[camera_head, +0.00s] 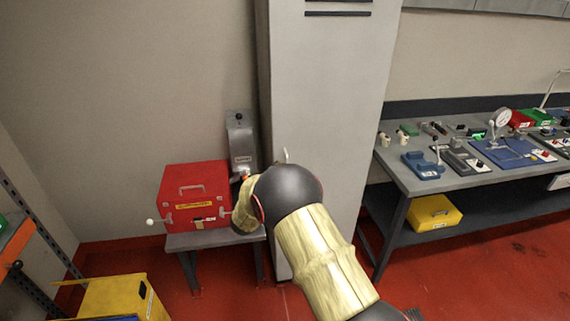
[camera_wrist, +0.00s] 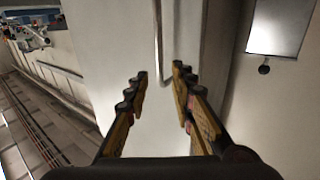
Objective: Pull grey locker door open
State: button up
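The grey locker (camera_head: 325,110) stands tall against the wall in the head view, its door shut as far as I can see. My arm crosses in front of its lower part. A small pale piece of its handle (camera_head: 286,155) shows just above my arm. In the wrist view the locker door (camera_wrist: 115,50) fills the middle, and the thin bar handle (camera_wrist: 161,45) runs down between my fingers. My gripper (camera_wrist: 160,76) is open, with a finger on each side of the handle's lower end. Contact cannot be told. The head view hides my fingers behind the arm.
A red toolbox (camera_head: 195,195) sits on a small grey table left of the locker, close to my wrist. A grey wall box (camera_head: 241,140) hangs behind it. A workbench (camera_head: 440,178) with several devices stands right. A yellow case (camera_head: 120,297) is at front left.

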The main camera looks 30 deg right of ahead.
jog(key=b+x, duration=0.1)
jog(key=x, duration=0.4)
jog(key=shift+w+d, duration=0.25)
jog(key=shift+d, duration=0.05)
jog(key=shift+c, duration=1.3)
jog(key=c, duration=0.4)
